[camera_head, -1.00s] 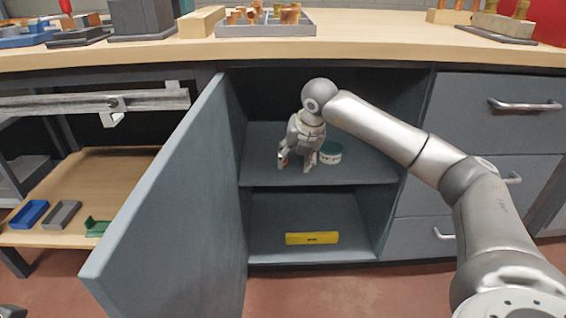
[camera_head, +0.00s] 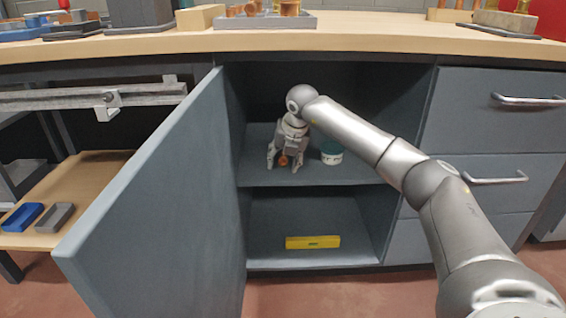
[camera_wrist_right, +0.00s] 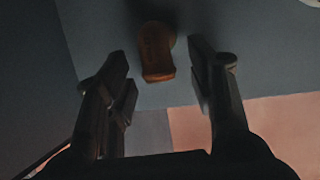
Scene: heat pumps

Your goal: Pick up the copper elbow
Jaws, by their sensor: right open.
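The copper elbow (camera_head: 283,160) shows as a small orange-brown piece on the upper shelf inside the open cabinet, partly hidden by my right gripper (camera_head: 284,165). In the right wrist view the elbow (camera_wrist_right: 157,50) lies on the grey shelf, ahead of and between the fingers. My right gripper (camera_wrist_right: 165,82) is open, with a finger to each side and nothing touching the elbow that I can make out. The wrist picture is dark. My left gripper is not in view.
A teal and white tub (camera_head: 331,152) stands just right of my right gripper on the same shelf (camera_head: 350,173). A yellow box (camera_head: 313,242) lies on the lower shelf. The open cabinet door (camera_head: 150,190) stands to the left. The worktop (camera_head: 370,40) is above.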

